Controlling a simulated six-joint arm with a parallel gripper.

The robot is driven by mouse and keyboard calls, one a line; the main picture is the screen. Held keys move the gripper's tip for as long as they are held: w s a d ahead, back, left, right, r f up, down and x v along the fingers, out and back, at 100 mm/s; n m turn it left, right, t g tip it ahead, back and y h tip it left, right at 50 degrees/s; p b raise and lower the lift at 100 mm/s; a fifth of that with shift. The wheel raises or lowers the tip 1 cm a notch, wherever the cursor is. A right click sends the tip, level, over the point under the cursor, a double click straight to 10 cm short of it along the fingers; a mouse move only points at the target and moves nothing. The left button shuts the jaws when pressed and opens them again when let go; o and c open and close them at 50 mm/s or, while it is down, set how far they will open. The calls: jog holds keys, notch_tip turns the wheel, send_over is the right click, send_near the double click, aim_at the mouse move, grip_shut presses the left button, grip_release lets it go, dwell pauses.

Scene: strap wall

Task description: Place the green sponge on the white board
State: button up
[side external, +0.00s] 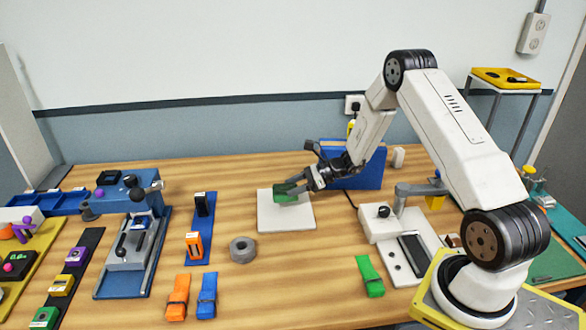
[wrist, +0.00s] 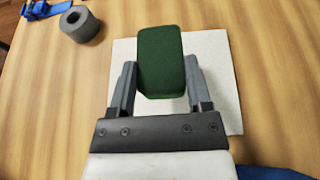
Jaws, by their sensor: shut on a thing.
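The green sponge (side external: 286,193) is a dark green block held between the fingers of my gripper (side external: 292,189). In the wrist view the sponge (wrist: 161,60) sits between the two grey fingers of my gripper (wrist: 160,82), which are shut on it. The white board (side external: 286,222) is a flat square lying on the table. The sponge is over the board, near its back half in the side view. The board (wrist: 216,80) shows around the sponge in the wrist view. I cannot tell whether the sponge touches the board.
A grey ring (side external: 243,249) lies to the left of the board. Orange (side external: 178,297), blue (side external: 207,296) and green (side external: 369,277) straps lie nearer the front. A blue box (side external: 362,177) stands behind my gripper. A white device (side external: 384,221) is to the right. Bare table lies in front of the board.

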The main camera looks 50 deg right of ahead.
jog(key=shift+w+f, duration=0.2)
jog(key=shift+f, duration=1.55)
jog(key=shift+f, duration=0.1)
jog(key=o, duration=1.2)
jog(key=shift+s+d, duration=0.1)
jog(key=v, duration=1.2)
